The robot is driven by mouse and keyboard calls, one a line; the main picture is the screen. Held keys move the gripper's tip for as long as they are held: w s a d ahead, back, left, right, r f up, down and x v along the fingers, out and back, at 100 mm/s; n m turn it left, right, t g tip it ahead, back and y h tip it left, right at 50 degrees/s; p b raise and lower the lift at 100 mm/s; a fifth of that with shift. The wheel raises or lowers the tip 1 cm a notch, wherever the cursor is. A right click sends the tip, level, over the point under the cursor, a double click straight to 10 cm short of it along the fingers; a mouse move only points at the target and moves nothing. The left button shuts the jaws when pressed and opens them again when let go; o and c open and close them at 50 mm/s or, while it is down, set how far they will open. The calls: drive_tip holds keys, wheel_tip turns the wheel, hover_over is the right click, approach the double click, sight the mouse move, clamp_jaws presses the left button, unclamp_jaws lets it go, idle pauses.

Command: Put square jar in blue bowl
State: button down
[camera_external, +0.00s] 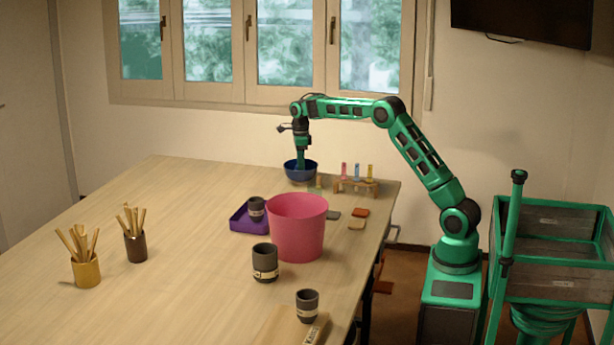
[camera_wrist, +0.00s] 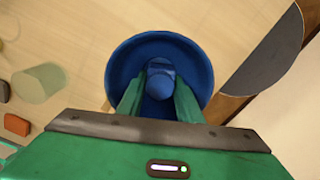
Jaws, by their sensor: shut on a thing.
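The blue bowl (camera_external: 301,174) stands at the far end of the table, below the window. My gripper (camera_external: 301,165) points straight down into it, with the fingertips hidden by the bowl's rim. In the wrist view the bowl (camera_wrist: 118,72) surrounds both green fingers of my gripper (camera_wrist: 159,97). They are shut on a small blue jar (camera_wrist: 160,82) with a rounded top, which I take for the square jar. It is inside the bowl's outline from above. I cannot tell whether it touches the bowl's floor. The jar is hidden in the external view.
A rack of coloured tubes (camera_external: 356,187) and a translucent greenish cup (camera_external: 319,184) stand close to the bowl's right.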

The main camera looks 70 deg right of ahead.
drive_tip(key=shift+f, duration=0.2)
drive_tip(key=c, duration=1.3)
unclamp_jaws()
drive_tip(key=shift+o, duration=0.2)
wheel_tip(320, 180, up, 11)
drive_tip(key=s+a+r+n, duration=0.35)
drive_tip(key=s+n, duration=0.25)
drive_tip(key=s, duration=0.4)
drive_tip(key=s+a+f+n, duration=0.4)
drive_tip(key=s+f+n, duration=0.1)
drive_tip(key=s, duration=0.8)
drive_tip(key=s+a+f+n, duration=0.4)
drive_tip(key=s+n, duration=0.3)
drive_tip(key=s, duration=0.7)
drive_tip(key=s+a+f+n, duration=0.3)
drive_tip(key=s+f+n, duration=0.3)
drive_tip(key=s, duration=0.8)
drive_tip(key=shift+a+n, duration=0.4)
drive_tip(key=shift+n, duration=0.2)
